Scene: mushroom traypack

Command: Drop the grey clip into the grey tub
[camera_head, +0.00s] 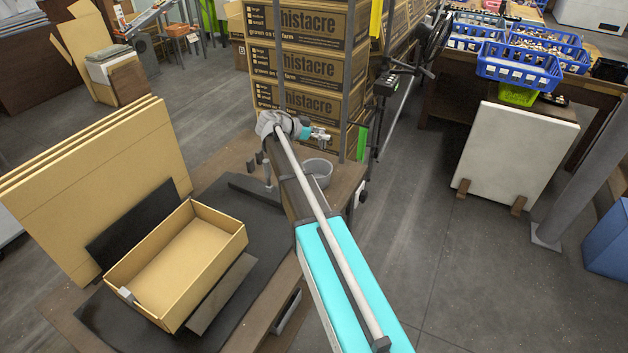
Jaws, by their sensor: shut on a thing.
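The grey tub (318,174) is a round open container on the brown bench, partly hidden by my arm. My gripper (325,137) is small in the view, above and slightly behind the tub's rim as pictured. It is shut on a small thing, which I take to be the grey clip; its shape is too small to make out. A similar small light-grey piece (126,295) sits at the near left corner of the open cardboard tray (207,215). The tub's inside is mostly hidden.
The cardboard tray lies on a black mat (262,215), with tall cardboard sheets (100,185) leaning behind it. Stacked printed boxes (310,60) and a grey post (352,80) stand close behind my gripper. Blue crates (520,68) are far right. Open floor lies right of the bench.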

